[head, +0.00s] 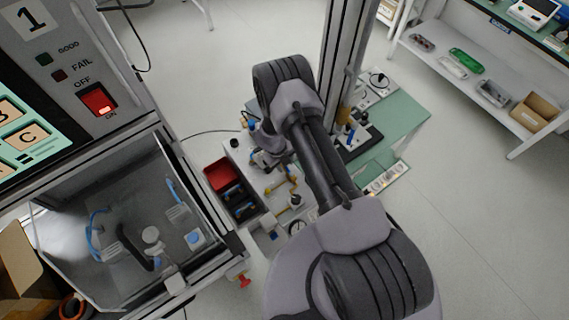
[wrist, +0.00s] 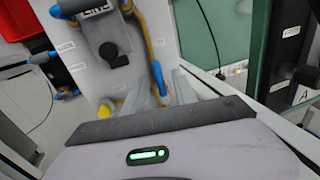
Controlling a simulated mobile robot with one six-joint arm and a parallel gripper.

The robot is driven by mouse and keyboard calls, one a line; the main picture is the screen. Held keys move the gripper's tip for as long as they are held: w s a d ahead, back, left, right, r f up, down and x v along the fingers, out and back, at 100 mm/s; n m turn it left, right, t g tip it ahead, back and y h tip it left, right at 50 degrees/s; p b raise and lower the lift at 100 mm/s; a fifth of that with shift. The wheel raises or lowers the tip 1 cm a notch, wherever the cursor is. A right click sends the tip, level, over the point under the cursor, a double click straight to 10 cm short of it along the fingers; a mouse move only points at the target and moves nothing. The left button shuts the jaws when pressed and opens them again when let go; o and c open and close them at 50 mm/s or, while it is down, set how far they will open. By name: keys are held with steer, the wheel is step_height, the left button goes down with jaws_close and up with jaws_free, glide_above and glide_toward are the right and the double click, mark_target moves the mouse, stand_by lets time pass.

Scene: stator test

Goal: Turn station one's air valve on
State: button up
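A white panel (wrist: 85,75) with air fittings fills the upper left of the wrist view. On it are a dark grey unit (wrist: 107,36) with blue fittings, and a yellow hose (wrist: 147,35). I cannot tell for sure which part is the air valve. My gripper (wrist: 155,80) is close to the panel, its two pale fingers apart beside the hose. A small yellow piece (wrist: 119,103) shows by the left finger. I see nothing gripped. The head view shows my gripper only small, partly behind my arm.
A red bin (head: 222,176) and a dark bin (head: 243,208) stand left of the white panel. A green-topped table (head: 402,112) lies behind my arm. An upright post (head: 343,60) stands close to the arm. A shelf (head: 480,85) is at the right, with open floor before it.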

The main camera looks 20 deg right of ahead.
steer(key=s+a+r+p, duration=0.1)
steer(key=a+r+p, duration=0.2)
steer(key=r, duration=1.4)
steer(key=shift+a+p, duration=0.15)
steer(key=shift+p, duration=0.25)
